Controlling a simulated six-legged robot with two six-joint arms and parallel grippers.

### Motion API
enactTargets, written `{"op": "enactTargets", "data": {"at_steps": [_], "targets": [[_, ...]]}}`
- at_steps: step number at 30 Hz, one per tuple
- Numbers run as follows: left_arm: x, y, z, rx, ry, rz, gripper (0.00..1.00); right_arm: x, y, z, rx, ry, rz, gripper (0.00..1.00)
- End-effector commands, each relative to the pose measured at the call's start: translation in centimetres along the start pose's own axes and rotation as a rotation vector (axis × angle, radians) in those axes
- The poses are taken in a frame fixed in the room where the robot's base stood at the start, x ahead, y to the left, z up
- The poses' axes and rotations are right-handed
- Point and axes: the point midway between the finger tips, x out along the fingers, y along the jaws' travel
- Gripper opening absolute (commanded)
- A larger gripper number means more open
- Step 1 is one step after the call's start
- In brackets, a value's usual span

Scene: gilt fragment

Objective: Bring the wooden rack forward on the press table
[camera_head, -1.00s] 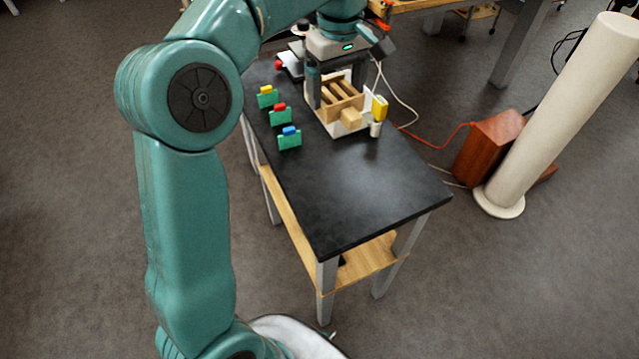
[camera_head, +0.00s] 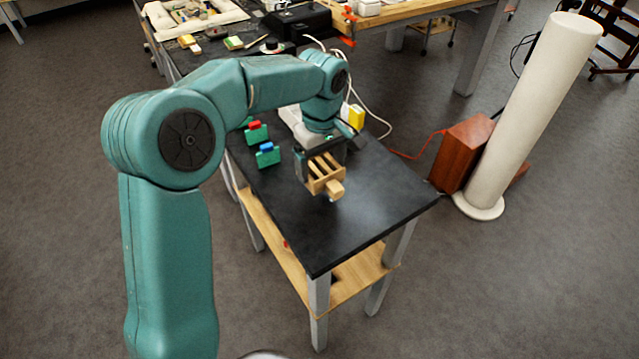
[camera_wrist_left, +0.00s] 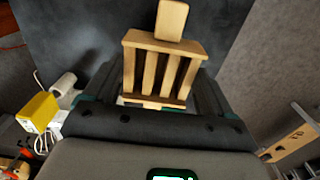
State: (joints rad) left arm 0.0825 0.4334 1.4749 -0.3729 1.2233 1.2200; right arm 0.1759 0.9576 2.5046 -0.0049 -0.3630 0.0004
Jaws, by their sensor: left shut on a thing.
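The wooden rack (camera_head: 324,174) is a small slatted frame with a block sticking out at its front. It is at the middle of the black press table (camera_head: 375,200). My left gripper (camera_head: 320,172) is shut on the rack, with a finger on either side. In the left wrist view the rack (camera_wrist_left: 160,68) sits between the fingers, its slats and front block showing. I cannot tell whether its underside touches the table. My right gripper is not in view.
Green holders with a red piece (camera_head: 255,132) and a blue piece (camera_head: 267,155) stand left of the rack. A yellow block (camera_head: 356,117) and cables lie behind it. The front of the table is clear. A white column (camera_head: 520,120) and brown box (camera_head: 465,152) stand to the right.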

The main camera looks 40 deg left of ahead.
Motion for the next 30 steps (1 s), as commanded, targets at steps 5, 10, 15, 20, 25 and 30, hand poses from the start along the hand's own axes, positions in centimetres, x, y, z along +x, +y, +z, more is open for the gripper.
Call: {"op": "enactTargets", "data": {"at_steps": [5,10,15,20,25,30], "targets": [[1.8,-0.2,-0.1,-0.002,0.000,-0.001,0.53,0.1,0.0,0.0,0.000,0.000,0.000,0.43],[4.6,-0.3,-0.1,-0.002,-0.002,-0.002,0.53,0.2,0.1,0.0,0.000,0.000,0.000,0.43],[5.9,-0.3,-0.1,-0.002,0.000,0.000,0.53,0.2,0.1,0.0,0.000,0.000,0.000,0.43],[5.9,-0.3,-0.1,-0.002,0.000,0.001,0.53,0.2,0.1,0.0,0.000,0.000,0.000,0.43],[6.3,-0.3,-0.1,-0.002,0.000,0.001,0.53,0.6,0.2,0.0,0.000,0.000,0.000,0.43],[6.2,-0.3,-0.1,-0.002,0.000,0.001,1.00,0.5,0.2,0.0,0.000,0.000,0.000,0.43]]}}
